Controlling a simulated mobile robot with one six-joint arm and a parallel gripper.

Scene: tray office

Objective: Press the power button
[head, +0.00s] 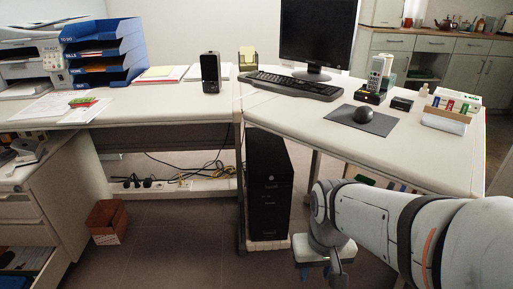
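A black computer tower (268,190) stands upright under the desk, near the middle of the head view, on a light base. A small round light mark shows on the upper part of its front; I cannot tell whether it is the power button. A black monitor (316,32) stands on the desk above, and no button can be made out on it. My gripper (318,272) hangs low at the bottom of the view, to the right of the tower and apart from it. Its fingers are small and partly cut off, so its opening is unclear.
The white desk (420,150) overhangs to the right, holding a keyboard (290,84), mouse (366,114) and phone (376,76). Cables and a power strip (140,183) lie behind the left desk. A brown bin (107,222) stands on the floor at left. The floor before the tower is clear.

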